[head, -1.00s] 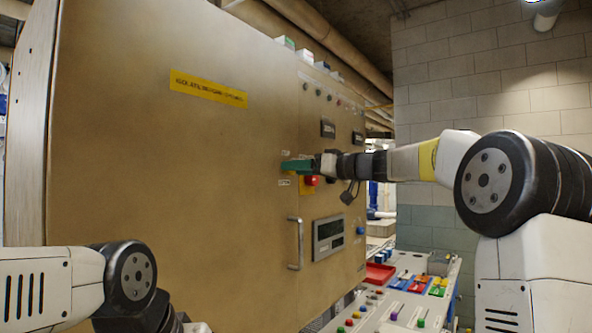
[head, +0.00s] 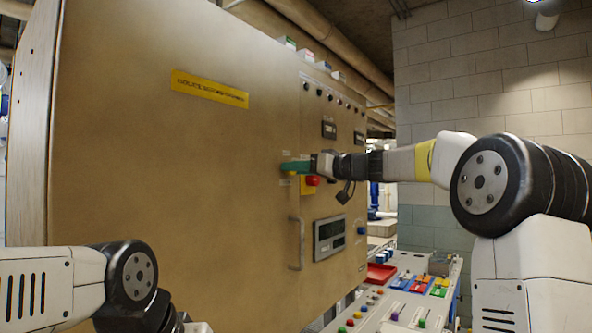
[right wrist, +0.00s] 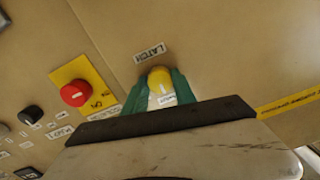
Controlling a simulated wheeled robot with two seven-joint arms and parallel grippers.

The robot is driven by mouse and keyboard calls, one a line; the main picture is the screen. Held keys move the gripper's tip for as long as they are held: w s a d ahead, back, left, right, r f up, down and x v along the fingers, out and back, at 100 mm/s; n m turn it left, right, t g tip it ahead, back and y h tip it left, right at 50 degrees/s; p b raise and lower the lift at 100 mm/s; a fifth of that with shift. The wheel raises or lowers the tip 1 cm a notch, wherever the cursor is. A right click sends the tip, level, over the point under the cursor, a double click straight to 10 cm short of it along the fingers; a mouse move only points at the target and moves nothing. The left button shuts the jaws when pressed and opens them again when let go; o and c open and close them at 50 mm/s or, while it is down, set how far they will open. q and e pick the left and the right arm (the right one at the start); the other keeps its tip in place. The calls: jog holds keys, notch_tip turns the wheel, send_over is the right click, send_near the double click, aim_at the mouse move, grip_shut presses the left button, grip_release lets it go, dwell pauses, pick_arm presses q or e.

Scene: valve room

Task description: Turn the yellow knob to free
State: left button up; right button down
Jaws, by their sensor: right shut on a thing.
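The yellow knob (right wrist: 160,78) is on the tan cabinet face, between the green fingers of my right gripper (right wrist: 160,94). The fingers are shut on its sides. A pale line shows on the knob. A LATCH label (right wrist: 150,53) is beside it, and another small label, partly hidden and not readable, lies between the fingers. In the head view my right gripper (head: 296,168) reaches the cabinet from the right and hides most of the knob. My left arm shows at the lower left, with its gripper out of view.
A red button (right wrist: 73,94) on a yellow plate and a black knob (right wrist: 31,114) are close to the right gripper. The cabinet (head: 170,180) has a vertical handle (head: 299,243) and a display (head: 330,237). A sloped console (head: 400,290) with coloured controls stands at lower right.

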jog(key=m, duration=1.7)
jog(key=shift+f+m, duration=0.15)
jog(key=shift+m, duration=0.45)
jog(key=c, duration=1)
grip_release()
jog(key=shift+d, duration=0.1)
jog(key=v, duration=0.7)
jog(key=shift+s+d, duration=0.25)
